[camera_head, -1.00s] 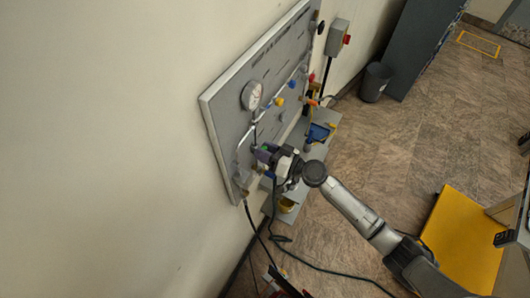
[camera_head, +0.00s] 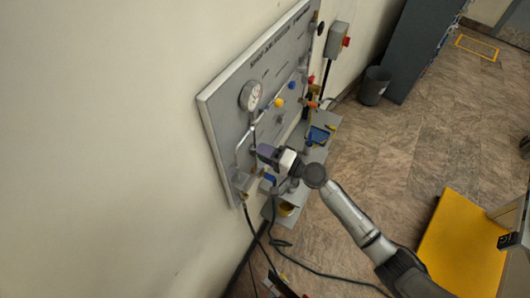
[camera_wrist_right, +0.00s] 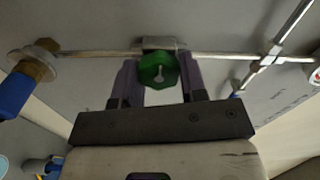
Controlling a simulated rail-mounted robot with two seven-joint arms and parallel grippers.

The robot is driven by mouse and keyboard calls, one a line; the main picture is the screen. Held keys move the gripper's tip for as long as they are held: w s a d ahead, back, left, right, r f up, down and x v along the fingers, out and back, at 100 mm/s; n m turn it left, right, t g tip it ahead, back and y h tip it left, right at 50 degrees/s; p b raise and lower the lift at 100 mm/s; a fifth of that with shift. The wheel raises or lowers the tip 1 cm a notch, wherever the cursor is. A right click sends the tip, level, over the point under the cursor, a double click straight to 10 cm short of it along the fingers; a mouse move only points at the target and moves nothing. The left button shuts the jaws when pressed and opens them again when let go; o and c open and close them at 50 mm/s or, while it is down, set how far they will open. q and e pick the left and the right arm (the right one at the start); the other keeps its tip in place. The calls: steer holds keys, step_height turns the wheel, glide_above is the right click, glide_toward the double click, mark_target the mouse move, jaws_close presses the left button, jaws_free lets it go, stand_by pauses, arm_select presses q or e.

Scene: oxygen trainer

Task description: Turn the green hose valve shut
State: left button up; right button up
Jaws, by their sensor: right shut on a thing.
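The green hose valve (camera_wrist_right: 157,70) is a round green knob on a metal pipe across the grey panel. In the right wrist view, the purple fingers of my right gripper (camera_wrist_right: 160,84) stand on either side of the knob and are shut on it. In the head view, my right gripper (camera_head: 265,152) is at the lower part of the wall panel (camera_head: 222,117), and its fingers hide the green knob. My left gripper is in neither view.
A round gauge (camera_head: 250,95), a yellow knob (camera_head: 279,102) and a blue knob (camera_head: 291,85) sit higher on the panel. A grey shelf (camera_head: 290,207) is below. A blue-handled fitting (camera_wrist_right: 16,93) is at left in the wrist view. A dark hose hangs to the floor.

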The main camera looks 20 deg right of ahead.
steer(key=m, duration=0.3)
steer(key=shift+m+p, duration=0.35)
steer(key=shift+m, duration=0.05)
steer(key=m+p, duration=0.1)
steer(key=m, duration=0.3)
steer(key=shift+m+p, duration=0.3)
steer(key=m+p, duration=0.1)
steer(key=m, duration=0.1)
steer(key=shift+m, duration=0.3)
steer(key=m+p, duration=0.2)
steer(key=m, duration=0.2)
steer(key=shift+s+a+f, duration=0.1)
steer(key=shift+f, duration=0.05)
steer(key=shift+m+p, duration=0.65)
steer(key=shift+m, duration=0.25)
steer(key=shift+f, duration=0.1)
steer(key=shift+m, duration=0.3)
steer(key=o, duration=0.9)
